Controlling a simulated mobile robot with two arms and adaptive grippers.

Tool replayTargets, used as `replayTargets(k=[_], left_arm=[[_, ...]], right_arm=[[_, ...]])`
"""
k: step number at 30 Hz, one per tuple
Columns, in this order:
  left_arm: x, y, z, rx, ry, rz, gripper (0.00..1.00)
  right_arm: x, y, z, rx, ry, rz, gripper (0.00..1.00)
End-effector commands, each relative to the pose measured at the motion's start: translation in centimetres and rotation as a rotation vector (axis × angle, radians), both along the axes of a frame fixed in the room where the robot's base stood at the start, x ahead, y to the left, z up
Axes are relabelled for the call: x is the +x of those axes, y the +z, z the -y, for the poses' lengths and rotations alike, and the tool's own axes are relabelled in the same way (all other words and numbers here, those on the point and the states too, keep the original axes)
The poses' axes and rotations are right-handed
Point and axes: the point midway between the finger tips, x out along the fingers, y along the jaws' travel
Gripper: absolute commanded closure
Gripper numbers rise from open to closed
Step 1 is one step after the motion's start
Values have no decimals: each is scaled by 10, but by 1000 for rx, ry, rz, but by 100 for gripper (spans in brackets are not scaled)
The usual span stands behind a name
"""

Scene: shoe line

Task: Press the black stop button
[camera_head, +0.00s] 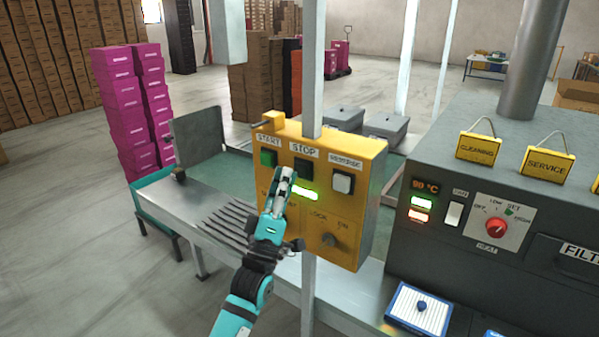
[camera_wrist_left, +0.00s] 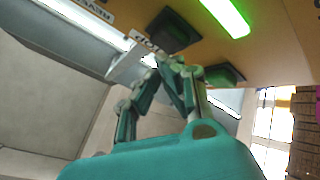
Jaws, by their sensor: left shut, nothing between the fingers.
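The black stop button (camera_head: 303,168) sits under the STOP label on the front of a yellow control box (camera_head: 360,218). In the left wrist view the black button (camera_wrist_left: 168,30) stands out from the panel, unobstructed. My left gripper (camera_head: 284,178) is shut and empty, with its fingertips just below and left of the stop button in the head view. In the left wrist view the closed fingertips (camera_wrist_left: 172,64) are close to the black button; I cannot tell whether they touch the panel. My right gripper is in neither view.
A green start button (camera_head: 268,158) is left of the stop button and a white reverse button (camera_head: 342,182) right of it. A green light (camera_head: 305,194) glows below. A knob (camera_head: 329,239) is lower on the box. A grey pole runs behind the box; a dark machine stands right.

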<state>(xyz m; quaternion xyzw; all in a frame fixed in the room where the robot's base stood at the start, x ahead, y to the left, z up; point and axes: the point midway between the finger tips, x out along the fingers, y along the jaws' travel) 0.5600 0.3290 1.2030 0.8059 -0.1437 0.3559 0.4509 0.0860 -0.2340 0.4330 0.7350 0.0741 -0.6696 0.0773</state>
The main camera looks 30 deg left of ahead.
Motion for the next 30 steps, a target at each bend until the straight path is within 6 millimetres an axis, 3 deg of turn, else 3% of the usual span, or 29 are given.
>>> replayTargets(k=[30], left_arm=[[12,0,1,0,0,0,100]], right_arm=[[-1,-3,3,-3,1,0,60]])
